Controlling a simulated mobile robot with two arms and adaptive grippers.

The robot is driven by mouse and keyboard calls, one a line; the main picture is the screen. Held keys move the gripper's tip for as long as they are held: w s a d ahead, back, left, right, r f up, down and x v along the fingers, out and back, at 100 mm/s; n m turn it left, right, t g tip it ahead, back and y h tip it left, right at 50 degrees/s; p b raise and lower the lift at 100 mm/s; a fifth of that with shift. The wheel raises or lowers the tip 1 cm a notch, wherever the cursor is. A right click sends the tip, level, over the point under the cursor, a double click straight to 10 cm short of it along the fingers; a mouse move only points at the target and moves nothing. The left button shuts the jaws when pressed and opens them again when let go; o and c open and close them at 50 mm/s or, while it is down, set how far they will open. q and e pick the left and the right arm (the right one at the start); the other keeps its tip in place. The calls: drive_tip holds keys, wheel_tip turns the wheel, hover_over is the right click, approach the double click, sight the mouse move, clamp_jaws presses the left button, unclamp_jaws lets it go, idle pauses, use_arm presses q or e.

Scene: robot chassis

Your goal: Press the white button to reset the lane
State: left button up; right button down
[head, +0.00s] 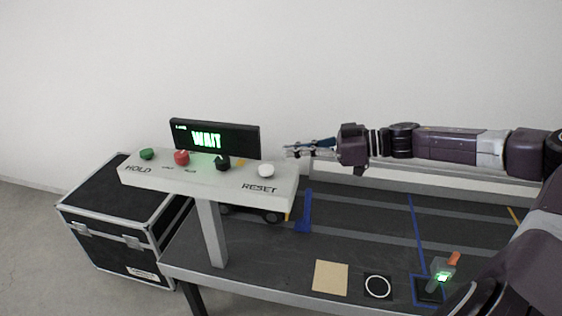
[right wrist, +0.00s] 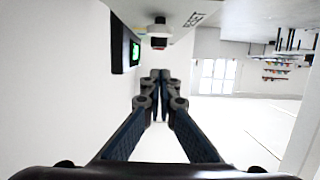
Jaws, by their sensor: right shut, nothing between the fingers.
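The white button (head: 266,170) sits on the right end of a raised grey panel (head: 225,186), above the word RESET. My right gripper (head: 288,151) comes in from the right, just behind and to the right of the white button, apart from it. Its fingers are shut with nothing between them. In the right wrist view the closed fingertips (right wrist: 160,74) point toward the panel, and the white button (right wrist: 157,30) shows near the top, lined up with other knobs behind it. My left gripper is not in view.
The panel also bears a green button (head: 146,154), a red button (head: 181,157) and a black knob (head: 222,163). A display (head: 215,138) reading WAIT stands behind it. Below is a dark table (head: 260,265) with taped lanes. A black case (head: 115,215) stands at left.

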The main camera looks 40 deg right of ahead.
sight(266, 170)
drive_tip(key=shift+p+x, duration=0.65)
drive_tip(key=shift+x, duration=0.8)
wheel_tip(266, 170, down, 3)
drive_tip(key=shift+w+a+f+p, duration=0.1)
drive_tip(key=shift+w+f+p, duration=0.15)
drive_tip(key=shift+p, duration=0.25)
drive_tip(key=shift+s+f, duration=0.1)
drive_tip(key=shift+f, duration=0.2)
